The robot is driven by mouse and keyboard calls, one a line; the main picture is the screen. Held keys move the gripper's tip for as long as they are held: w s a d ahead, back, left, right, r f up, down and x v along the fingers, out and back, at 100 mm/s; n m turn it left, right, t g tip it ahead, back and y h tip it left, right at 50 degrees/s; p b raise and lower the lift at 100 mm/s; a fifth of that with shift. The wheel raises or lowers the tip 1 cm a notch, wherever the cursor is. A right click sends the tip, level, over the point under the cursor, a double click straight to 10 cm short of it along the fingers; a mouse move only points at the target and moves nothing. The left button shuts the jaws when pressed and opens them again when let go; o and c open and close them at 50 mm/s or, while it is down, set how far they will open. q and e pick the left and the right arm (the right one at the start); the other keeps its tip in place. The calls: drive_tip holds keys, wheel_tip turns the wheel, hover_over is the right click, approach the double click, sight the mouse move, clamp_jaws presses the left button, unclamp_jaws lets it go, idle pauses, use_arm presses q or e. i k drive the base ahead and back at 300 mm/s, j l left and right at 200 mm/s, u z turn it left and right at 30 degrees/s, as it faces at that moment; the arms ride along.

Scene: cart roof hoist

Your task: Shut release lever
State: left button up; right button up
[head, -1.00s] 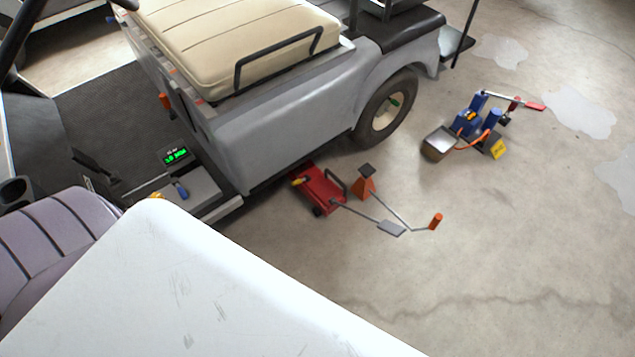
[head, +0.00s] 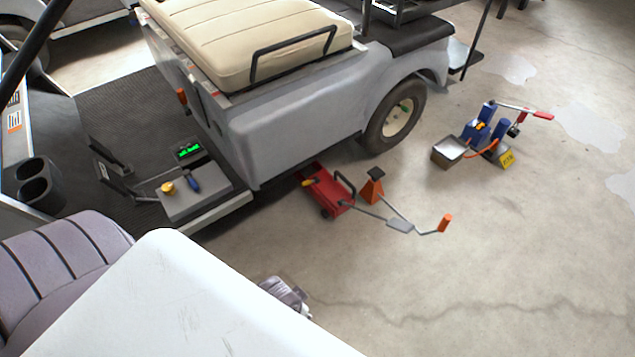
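A red floor jack (head: 328,190) with a yellow lever (head: 311,182) and a dark handle stands on the concrete beside the grey cart body. A blue pump unit (head: 475,131) with a red-tipped lever (head: 543,115) stands farther right, with a metal tray and a yellow tag. I cannot tell for sure which lever is the release lever, or whether it is open or shut. Neither of my grippers can be made out in the head view.
An orange stand (head: 372,189) and an orange-gripped rod (head: 444,223) are beside the red jack. A grey box (head: 203,200) with yellow and blue knobs sits on the cart floor. A white panel (head: 170,300) covers the lower foreground. Open concrete lies to the right.

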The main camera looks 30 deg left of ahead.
sight(316, 180)
drive_tip(key=i+j+u, duration=0.8)
drive_tip(key=i+j, duration=0.2)
drive_tip(key=l+u, duration=0.1)
drive_tip(key=l, duration=0.2)
